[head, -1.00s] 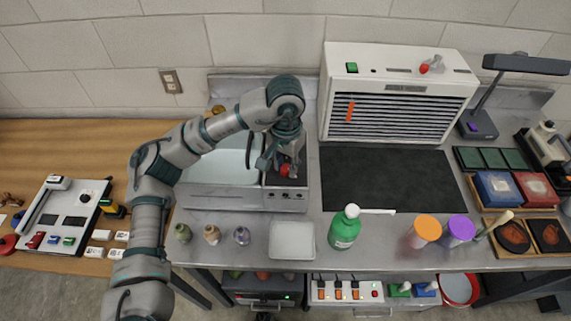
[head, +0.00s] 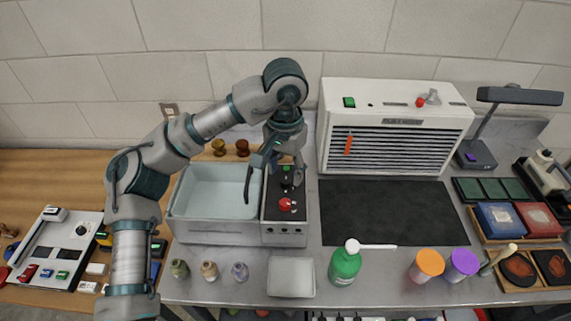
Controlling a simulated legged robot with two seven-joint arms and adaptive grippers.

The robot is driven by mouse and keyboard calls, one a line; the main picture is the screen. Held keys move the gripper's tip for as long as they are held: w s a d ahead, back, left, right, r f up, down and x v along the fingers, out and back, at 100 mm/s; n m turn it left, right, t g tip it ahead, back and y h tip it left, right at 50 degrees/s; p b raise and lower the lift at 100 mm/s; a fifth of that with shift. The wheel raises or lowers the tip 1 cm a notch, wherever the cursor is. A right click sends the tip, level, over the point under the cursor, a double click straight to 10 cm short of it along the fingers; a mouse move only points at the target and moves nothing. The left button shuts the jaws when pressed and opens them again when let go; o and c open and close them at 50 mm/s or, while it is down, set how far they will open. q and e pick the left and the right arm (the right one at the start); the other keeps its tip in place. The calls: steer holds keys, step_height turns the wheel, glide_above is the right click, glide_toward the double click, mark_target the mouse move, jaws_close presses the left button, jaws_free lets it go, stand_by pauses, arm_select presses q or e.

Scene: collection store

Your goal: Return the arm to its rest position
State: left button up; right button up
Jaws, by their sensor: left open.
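My left arm comes in from the left and reaches over the steel bench. My left gripper (head: 276,178) hangs open and empty, pointing down above the ultrasonic-style basin (head: 212,230) and its dark control panel (head: 271,206). One finger is over the basin's right part, the other near the panel. A red knob (head: 287,204) on the panel lies just below the gripper, apart from it as far as I can tell. My right gripper is out of view.
A white slatted unit (head: 392,92) stands behind a black mat (head: 370,212). A green bottle (head: 344,266), white tray (head: 291,277), several small jars (head: 209,271) and orange-lidded (head: 430,262) and purple-lidded (head: 464,261) pots line the front. A lamp (head: 475,154) stands right.

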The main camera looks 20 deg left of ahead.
arm_select(q)
steer(key=shift+r, duration=0.65)
